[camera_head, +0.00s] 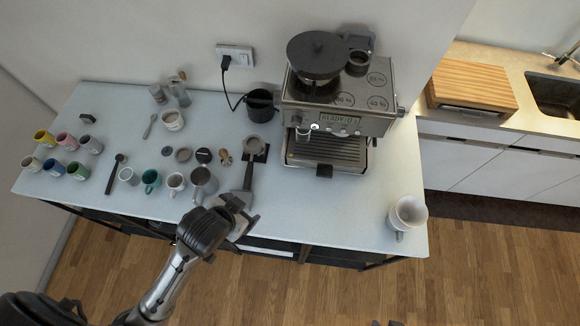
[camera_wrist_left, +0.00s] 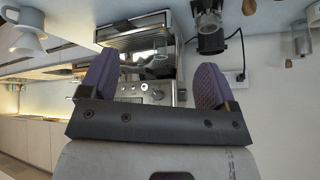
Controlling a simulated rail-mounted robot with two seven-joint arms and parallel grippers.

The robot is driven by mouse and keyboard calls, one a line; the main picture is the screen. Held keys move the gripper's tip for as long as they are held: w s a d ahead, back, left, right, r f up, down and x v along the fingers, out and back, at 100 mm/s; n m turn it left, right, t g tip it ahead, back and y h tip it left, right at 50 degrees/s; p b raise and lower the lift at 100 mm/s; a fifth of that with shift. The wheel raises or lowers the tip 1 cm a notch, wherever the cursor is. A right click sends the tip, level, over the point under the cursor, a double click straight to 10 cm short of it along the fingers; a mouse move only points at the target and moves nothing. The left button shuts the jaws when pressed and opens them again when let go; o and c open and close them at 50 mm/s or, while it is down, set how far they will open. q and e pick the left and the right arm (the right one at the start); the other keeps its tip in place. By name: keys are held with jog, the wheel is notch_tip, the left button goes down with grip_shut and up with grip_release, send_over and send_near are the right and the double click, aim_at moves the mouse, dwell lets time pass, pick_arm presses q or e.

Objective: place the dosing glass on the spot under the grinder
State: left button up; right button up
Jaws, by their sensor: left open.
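A small grey glass-like vessel (camera_head: 253,145), which looks like the dosing glass, stands on a dark square pad left of the coffee machine; I cannot be sure of its identity. It seems to show at the top edge of the left wrist view (camera_wrist_left: 208,6). The grinder is part of the coffee machine (camera_head: 345,105), under the dark round hopper (camera_head: 316,55); the spot below it is hard to make out. My left gripper (camera_head: 246,190) is at the counter's front edge, just before the vessel. Its purple fingers (camera_wrist_left: 154,80) are spread and nothing is clearly held between them.
Several cups, including a green one (camera_head: 151,179), crowd the counter's left half. A grey pitcher (camera_head: 203,183) stands close left of my gripper. A black canister (camera_head: 260,106) and cord are behind. A white dripper (camera_head: 409,213) stands at the right end, with bare counter before the machine.

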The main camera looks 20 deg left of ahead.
pick_arm(q)
jog(key=w+d+f+m+t+b, duration=0.1)
jog(key=w+f+m+t+b, duration=0.4)
jog(key=w+m, duration=0.7)
jog(key=w+d+f+m+t+y+b, duration=0.1)
jog(key=w+f+m+t+b, duration=0.5)
jog(key=m, duration=1.4)
jog(key=shift+w+d+f+b, duration=0.15)
jog(key=shift+w+f+b, duration=0.5)
jog(key=shift+w+f, duration=2)
pick_arm(e)
notch_tip(320, 180, down, 14)
jog(key=shift+f, duration=0.15)
pick_arm(q)
jog(key=shift+w+r+m, duration=0.3)
jog(key=shift+w+r, duration=0.2)
jog(key=shift+r, duration=0.05)
jog(key=shift+w, duration=0.1)
pick_arm(e)
jog(key=shift+d, duration=0.1)
